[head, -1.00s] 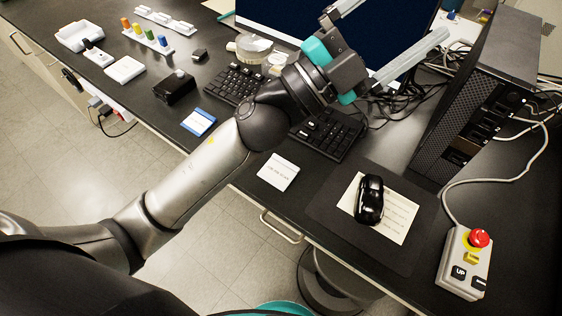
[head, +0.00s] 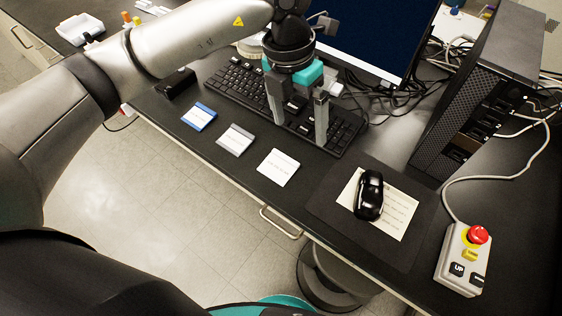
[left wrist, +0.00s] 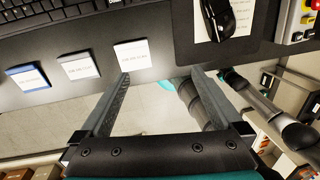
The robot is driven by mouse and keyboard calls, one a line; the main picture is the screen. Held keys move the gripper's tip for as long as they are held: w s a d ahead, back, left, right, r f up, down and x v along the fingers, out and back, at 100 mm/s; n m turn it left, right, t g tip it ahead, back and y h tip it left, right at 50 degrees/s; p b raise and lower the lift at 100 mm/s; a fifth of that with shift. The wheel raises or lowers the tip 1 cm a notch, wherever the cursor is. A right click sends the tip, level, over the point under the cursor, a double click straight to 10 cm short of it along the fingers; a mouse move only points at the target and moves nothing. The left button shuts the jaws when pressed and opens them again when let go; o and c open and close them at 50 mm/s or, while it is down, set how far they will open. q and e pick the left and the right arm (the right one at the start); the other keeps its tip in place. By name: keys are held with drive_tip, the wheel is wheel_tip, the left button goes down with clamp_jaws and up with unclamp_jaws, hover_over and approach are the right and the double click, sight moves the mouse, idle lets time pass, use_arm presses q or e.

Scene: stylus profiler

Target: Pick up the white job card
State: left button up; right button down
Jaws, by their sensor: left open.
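The white job card (head: 278,167) lies flat on the black bench near its front edge, left of the mouse mat. It also shows in the left wrist view (left wrist: 132,54), beyond the tip of the left-hand finger. My left gripper (head: 298,132) is open and empty, pointing down in front of the keyboard, behind the card in the head view. Its two fingers are spread wide in the left wrist view (left wrist: 160,74). Nothing hides the card. My right gripper is not in view.
A grey-edged card (head: 235,139) and a blue-edged card (head: 198,117) lie left of the white one. A black mouse (head: 369,195) rests on a paper on the mat (head: 330,212). A keyboard (head: 232,85) is behind. A control box (head: 462,262) stands at right.

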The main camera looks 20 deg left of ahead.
use_arm(q)
drive_tip(key=w+a+y, duration=0.1)
drive_tip(key=a+y, duration=0.1)
drive_tip(key=a, duration=0.2)
hover_over(281, 164)
drive_tip(key=shift+n, duration=0.3)
wheel_tip(281, 164, down, 9)
drive_tip(key=shift+f, duration=2.85)
drive_tip(key=c, duration=1)
drive_tip(key=shift+o, duration=0.2)
drive_tip(key=shift+r, duration=0.15)
